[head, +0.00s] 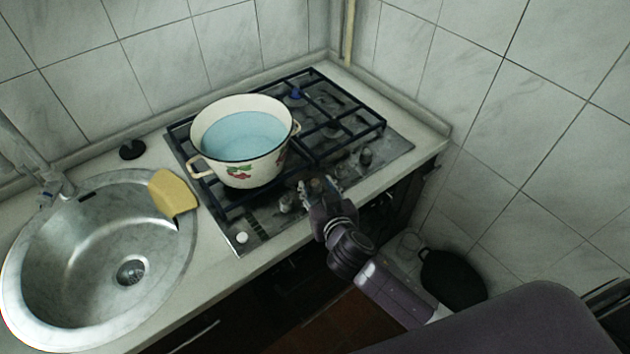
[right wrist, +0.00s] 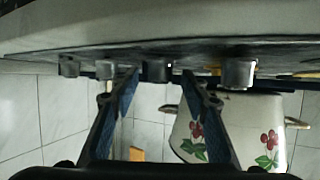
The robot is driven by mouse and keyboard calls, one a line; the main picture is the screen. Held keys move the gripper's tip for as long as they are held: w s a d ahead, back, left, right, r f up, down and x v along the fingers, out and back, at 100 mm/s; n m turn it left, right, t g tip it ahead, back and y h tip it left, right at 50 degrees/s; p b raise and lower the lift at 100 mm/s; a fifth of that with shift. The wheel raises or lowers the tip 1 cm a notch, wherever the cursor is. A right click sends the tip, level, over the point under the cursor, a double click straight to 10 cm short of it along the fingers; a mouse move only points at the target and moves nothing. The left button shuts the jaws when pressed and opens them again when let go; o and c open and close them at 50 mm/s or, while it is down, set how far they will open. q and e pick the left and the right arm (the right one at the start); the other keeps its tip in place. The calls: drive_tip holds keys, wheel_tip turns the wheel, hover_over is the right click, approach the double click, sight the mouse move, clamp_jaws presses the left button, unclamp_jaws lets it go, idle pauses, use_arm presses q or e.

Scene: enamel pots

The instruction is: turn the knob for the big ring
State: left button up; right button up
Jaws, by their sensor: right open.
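The gripper hides part of the row. In the right wrist view, several knobs stick out from the hob panel, which appears at the top. My right gripper (right wrist: 160,82) is open and empty there, and one knob (right wrist: 155,70) appears between its fingertips; contact is not visible. Which knob belongs to the big ring cannot be told. My left gripper is not in view.
A cream enamel pot (head: 241,165) with blue contents and painted fruit stands on the hob grate; it also shows in the right wrist view (right wrist: 195,128). A steel sink (head: 60,270) with a yellow sponge (head: 172,194) is left. Tiled walls stand behind and right.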

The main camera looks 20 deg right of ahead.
drive_tip(key=shift+x, duration=1.15)
drive_tip(key=shift+c, duration=0.4)
clamp_jaws()
